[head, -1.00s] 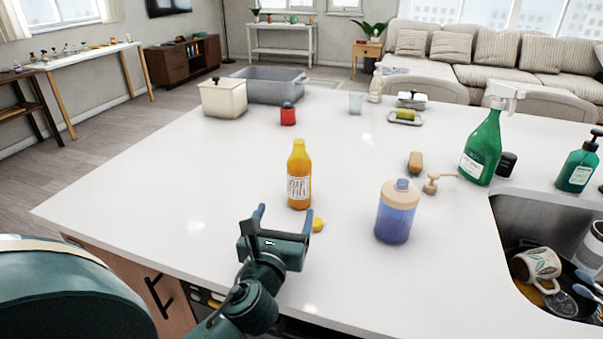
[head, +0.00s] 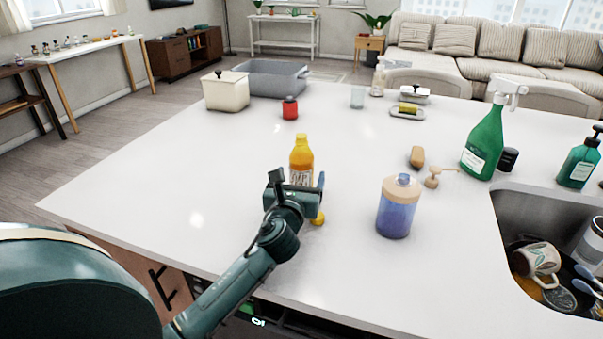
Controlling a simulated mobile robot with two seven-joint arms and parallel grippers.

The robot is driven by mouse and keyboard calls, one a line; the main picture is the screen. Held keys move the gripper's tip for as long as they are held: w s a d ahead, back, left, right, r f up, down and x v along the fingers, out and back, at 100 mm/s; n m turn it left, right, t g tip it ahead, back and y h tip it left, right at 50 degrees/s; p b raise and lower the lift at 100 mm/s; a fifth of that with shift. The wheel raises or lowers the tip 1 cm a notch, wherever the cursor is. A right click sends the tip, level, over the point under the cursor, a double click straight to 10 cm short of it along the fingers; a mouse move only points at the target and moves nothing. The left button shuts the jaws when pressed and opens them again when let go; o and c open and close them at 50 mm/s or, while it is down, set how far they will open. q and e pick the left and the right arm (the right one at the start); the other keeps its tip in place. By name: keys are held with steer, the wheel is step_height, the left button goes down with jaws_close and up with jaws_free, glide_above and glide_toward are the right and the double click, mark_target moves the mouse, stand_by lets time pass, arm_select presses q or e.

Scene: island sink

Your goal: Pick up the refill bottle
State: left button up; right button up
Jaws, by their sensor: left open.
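That gripper is open, with one blue finger showing at the right of the bottle and the other side mostly hidden. I cannot tell whether the fingers touch the bottle. A small yellow cap (head: 318,219) lies just right of the gripper. A soap dispenser body (head: 397,208), blue with a peach top, stands to the right. My right gripper is not in view.
A beige pump head (head: 433,181) and a brown block (head: 417,157) lie beyond the dispenser. A green spray bottle (head: 484,143) and the sink (head: 535,208) with dishes are at right. A red jar (head: 290,108) stands behind. The counter's left side is clear.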

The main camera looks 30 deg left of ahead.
mark_target(299, 159)
arm_select(q)
steer(key=shift+c, duration=0.3)
steer(key=c, duration=1.1)
steer(key=shift+r, duration=0.15)
steer(key=shift+r+p, duration=1.25)
steer(key=shift+r, duration=3.55)
steer(key=shift+r, duration=0.1)
